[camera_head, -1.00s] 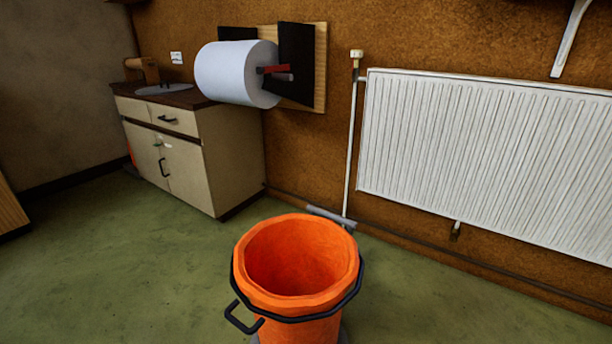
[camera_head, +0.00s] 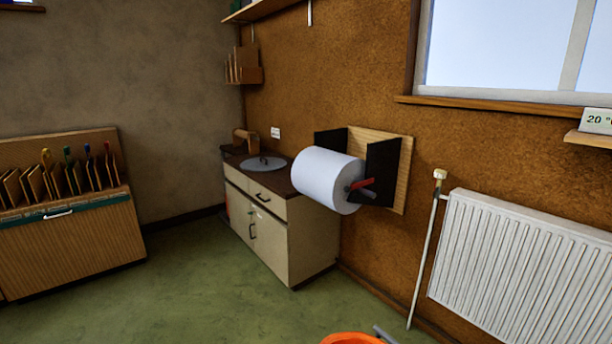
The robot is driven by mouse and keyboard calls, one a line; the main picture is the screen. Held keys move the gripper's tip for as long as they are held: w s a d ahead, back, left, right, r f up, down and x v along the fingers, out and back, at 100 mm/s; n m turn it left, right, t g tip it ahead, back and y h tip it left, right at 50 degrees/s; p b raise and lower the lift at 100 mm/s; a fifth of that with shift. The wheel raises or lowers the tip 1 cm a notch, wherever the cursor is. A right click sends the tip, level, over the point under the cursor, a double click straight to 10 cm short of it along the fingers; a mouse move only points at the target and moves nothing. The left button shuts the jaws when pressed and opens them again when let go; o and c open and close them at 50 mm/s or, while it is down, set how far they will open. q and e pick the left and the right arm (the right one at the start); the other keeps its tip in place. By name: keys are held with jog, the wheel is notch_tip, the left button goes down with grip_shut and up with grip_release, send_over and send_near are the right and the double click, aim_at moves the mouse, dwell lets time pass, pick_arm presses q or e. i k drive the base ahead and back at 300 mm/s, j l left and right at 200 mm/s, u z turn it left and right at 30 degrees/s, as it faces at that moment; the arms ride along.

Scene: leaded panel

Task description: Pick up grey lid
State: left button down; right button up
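No lid shows clearly as such. A flat grey round piece (camera_head: 263,163) lies on the dark top of the cabinet; I cannot tell whether it is a lid or a basin. A grey bar-like piece (camera_head: 384,335) shows at the bottom edge beside the orange bucket (camera_head: 352,339); I cannot tell what it is. Only the bucket's rim is in view, the rest cut off. Neither of my grippers is in view.
A beige cabinet (camera_head: 312,238) stands against the brown wall, with a large paper roll (camera_head: 326,179) mounted beside it. A white radiator (camera_head: 525,265) is at right. A wooden rack (camera_head: 70,250) stands at left. Green floor (camera_head: 215,290) between is clear.

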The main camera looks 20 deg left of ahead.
aim_at(262, 163)
jog(key=i+j+u, duration=0.1)
jog(key=j+u, duration=0.3)
jog(key=i+j+u, duration=0.15)
jog(key=j+u, duration=0.25)
jog(key=i+j+u, duration=0.15)
jog(key=u, duration=0.25)
jog(key=i+j+u, duration=0.2)
jog(key=u, duration=0.2)
jog(key=i+j+u, duration=0.1)
jog(key=i+u, duration=0.15)
jog(key=i, duration=1.1)
jog(key=i+z, duration=0.2)
jog(key=i, duration=0.35)
jog(key=i+z, duration=0.2)
jog(key=i, duration=0.35)
jog(key=i+j+z, duration=0.15)
jog(key=i, duration=0.4)
jog(key=i+j+z, duration=0.2)
jog(key=i, duration=0.3)
jog(key=i+z, duration=0.7)
jog(key=i+j+z, duration=0.35)
jog(key=i+l, duration=0.05)
jog(key=l, duration=0.05)
